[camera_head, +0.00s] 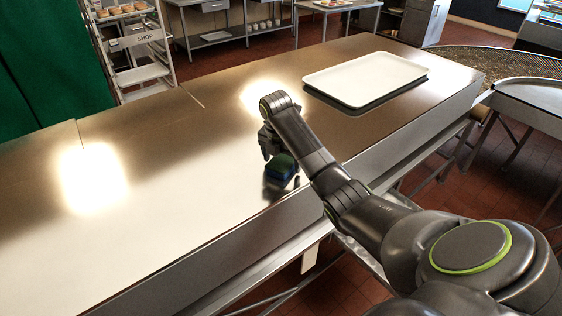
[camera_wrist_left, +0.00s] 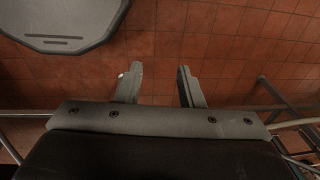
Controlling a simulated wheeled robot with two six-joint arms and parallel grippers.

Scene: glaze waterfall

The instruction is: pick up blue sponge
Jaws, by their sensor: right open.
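The blue sponge (camera_head: 280,171) sits on the steel counter (camera_head: 180,185) near its front edge, with a dark green upper face and a blue side. My right gripper (camera_head: 277,160) is open, directly over and behind the sponge in the head view. Part of the gripper is hidden by my right arm, and I cannot tell whether a finger touches the sponge. My left gripper (camera_wrist_left: 160,85) shows only in the left wrist view, with its two fingers apart and nothing between them, above the red tiled floor.
A white tray (camera_head: 365,78) lies on the counter at the back right. The counter's left and middle are bare, with bright reflections. A round conveyor (camera_head: 500,62) is at the right.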

